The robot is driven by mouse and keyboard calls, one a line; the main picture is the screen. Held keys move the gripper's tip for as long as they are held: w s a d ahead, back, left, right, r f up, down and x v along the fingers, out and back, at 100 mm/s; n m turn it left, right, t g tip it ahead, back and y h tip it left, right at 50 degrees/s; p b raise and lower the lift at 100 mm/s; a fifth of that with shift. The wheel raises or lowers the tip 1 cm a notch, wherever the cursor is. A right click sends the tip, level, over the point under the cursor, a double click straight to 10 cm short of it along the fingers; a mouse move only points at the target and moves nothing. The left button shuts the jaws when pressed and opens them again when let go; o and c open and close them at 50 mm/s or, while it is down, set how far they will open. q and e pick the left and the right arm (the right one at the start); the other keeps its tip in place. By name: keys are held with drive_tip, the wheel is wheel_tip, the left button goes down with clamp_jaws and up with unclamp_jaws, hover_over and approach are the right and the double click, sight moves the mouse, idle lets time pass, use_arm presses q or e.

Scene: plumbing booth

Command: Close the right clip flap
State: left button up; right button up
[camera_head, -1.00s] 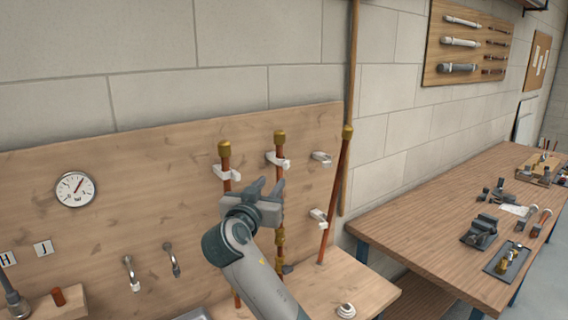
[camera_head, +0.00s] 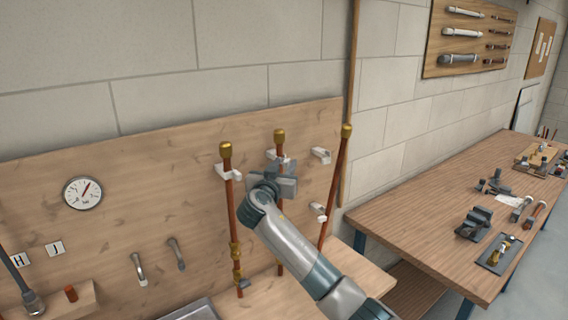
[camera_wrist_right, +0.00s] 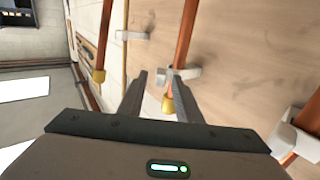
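A white clip (camera_head: 284,159) sits on the upper part of the middle copper pipe (camera_head: 279,147), on the wooden board. My right gripper (camera_head: 284,171) is in front of it and hides part of it. In the right wrist view, the gripper (camera_wrist_right: 156,72) has its two fingers apart with nothing between them. One finger overlaps the pipe and this clip (camera_wrist_right: 187,72), so contact cannot be told. Whether its flap is open is unclear. Another white clip (camera_head: 228,172) is on the left pipe (camera_head: 231,205). My left gripper is not in view.
A copper pipe (camera_head: 336,185) leans at the board's right, near two white clips, an upper one (camera_head: 320,155) and a lower one (camera_head: 318,210). A gauge (camera_head: 83,193) is at left. A workbench (camera_head: 420,205) with tools stands at right.

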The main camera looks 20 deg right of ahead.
drive_tip(key=shift+c, duration=0.3)
clamp_jaws()
